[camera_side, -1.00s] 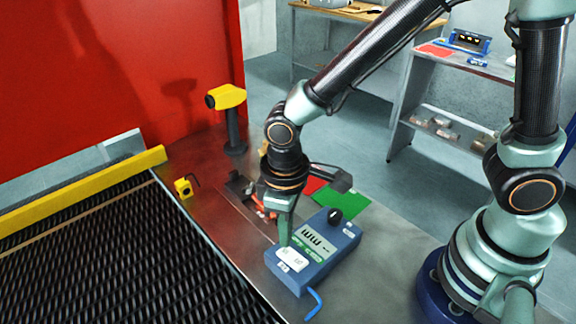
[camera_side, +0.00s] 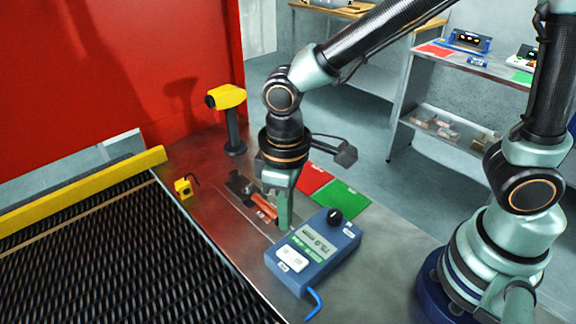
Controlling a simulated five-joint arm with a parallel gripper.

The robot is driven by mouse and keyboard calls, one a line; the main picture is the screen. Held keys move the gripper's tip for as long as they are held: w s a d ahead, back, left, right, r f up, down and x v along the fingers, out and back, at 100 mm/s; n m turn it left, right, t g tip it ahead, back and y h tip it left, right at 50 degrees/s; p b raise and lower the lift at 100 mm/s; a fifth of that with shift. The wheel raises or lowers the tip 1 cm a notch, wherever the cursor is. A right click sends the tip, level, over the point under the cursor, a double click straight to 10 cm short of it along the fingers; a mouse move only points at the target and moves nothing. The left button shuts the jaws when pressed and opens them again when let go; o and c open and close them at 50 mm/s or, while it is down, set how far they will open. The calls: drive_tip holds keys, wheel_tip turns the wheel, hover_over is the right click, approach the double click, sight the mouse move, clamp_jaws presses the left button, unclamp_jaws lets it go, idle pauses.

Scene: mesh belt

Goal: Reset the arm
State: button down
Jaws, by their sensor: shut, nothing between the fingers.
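My gripper (camera_side: 283,222) points down over the metal bench, just behind and left of the blue gauge box. Its fingers are shut with nothing between them. The blue gauge box (camera_side: 322,268) has a black knob, a display and a white button plate, which my gripper does not cover. The fingertips look close to the box's back left edge; I cannot tell whether they touch it. An orange-red part (camera_side: 263,206) lies on the bench beside the fingers, partly hidden by them.
A green pad (camera_side: 341,200) and a red pad (camera_side: 312,179) lie behind the box. A yellow-headed device (camera_side: 227,97) stands at the back. A small yellow block (camera_side: 183,188) sits near the mesh belt (camera_side: 120,260) at left. A blue cable (camera_side: 315,303) leaves the box.

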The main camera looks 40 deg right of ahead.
drive_tip(key=d+r+m+t, duration=0.2)
drive_tip(key=d+r, duration=0.4)
drive_tip(key=d, duration=0.3)
drive_tip(key=d+r+m+t, duration=0.3)
drive_tip(key=d+r, duration=0.3)
drive_tip(key=d, duration=0.4)
drive_tip(key=shift+w+d+r+m+t, duration=0.15)
drive_tip(key=shift+w+r+m+t, duration=0.15)
drive_tip(key=shift+w+m, duration=0.15)
